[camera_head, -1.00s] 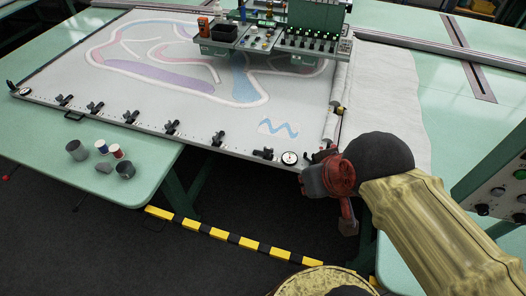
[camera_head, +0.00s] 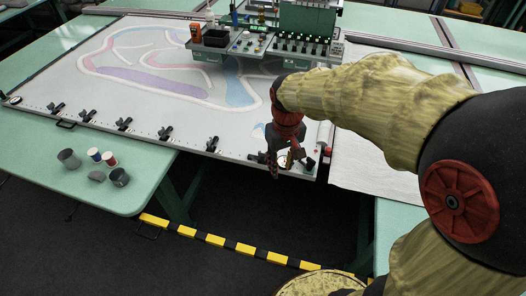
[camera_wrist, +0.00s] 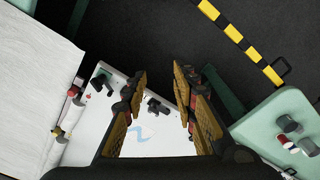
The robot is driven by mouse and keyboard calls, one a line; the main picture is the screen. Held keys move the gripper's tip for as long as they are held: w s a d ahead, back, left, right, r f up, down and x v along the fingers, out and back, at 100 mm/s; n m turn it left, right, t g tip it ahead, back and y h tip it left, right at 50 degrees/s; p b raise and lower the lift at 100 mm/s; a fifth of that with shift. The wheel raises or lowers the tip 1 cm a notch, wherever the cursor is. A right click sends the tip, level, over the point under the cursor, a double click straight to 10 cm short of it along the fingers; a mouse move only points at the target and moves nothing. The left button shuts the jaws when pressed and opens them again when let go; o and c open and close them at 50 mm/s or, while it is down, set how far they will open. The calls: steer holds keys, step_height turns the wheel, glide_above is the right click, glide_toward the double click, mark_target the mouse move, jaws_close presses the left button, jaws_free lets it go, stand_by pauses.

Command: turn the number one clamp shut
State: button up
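A row of black clamps runs along the near edge of the white cloth frame (camera_head: 180,112). Clear ones include the leftmost clamp (camera_head: 56,108) and one farther right (camera_head: 212,144). No clamp numbers are legible, so I cannot tell which is number one. In the wrist view my gripper (camera_wrist: 160,72) is open and empty. That black clamp (camera_wrist: 157,107) shows in the gap between the fingers, apparently beyond the tips. Its lever position is unclear.
A machine head with a control panel (camera_head: 290,45) stands over the frame's back. A white roller (camera_wrist: 72,112) lines the frame's side. A yellow-black striped bar (camera_head: 215,240) lies below over dark floor.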

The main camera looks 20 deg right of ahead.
steer(key=w+f+n+g, duration=0.2)
steer(key=w+f+n, duration=0.3)
steer(key=w+f, duration=0.85)
steer(key=r+n+t, duration=0.1)
steer(key=r+n, duration=0.1)
steer(key=n, duration=0.1)
glide_above(263, 152)
steer(key=shift+f, duration=0.15)
steer(key=shift+w+r+n, duration=0.1)
steer(key=shift+r+n, duration=0.25)
steer(key=shift+n, duration=0.45)
steer(key=shift+f+n, duration=0.3)
step_height(263, 152, down, 7)
steer(key=shift+f+b, duration=0.15)
steer(key=shift+b, duration=0.8)
steer(key=shift+c, duration=1.3)
steer(key=c, duration=0.4)
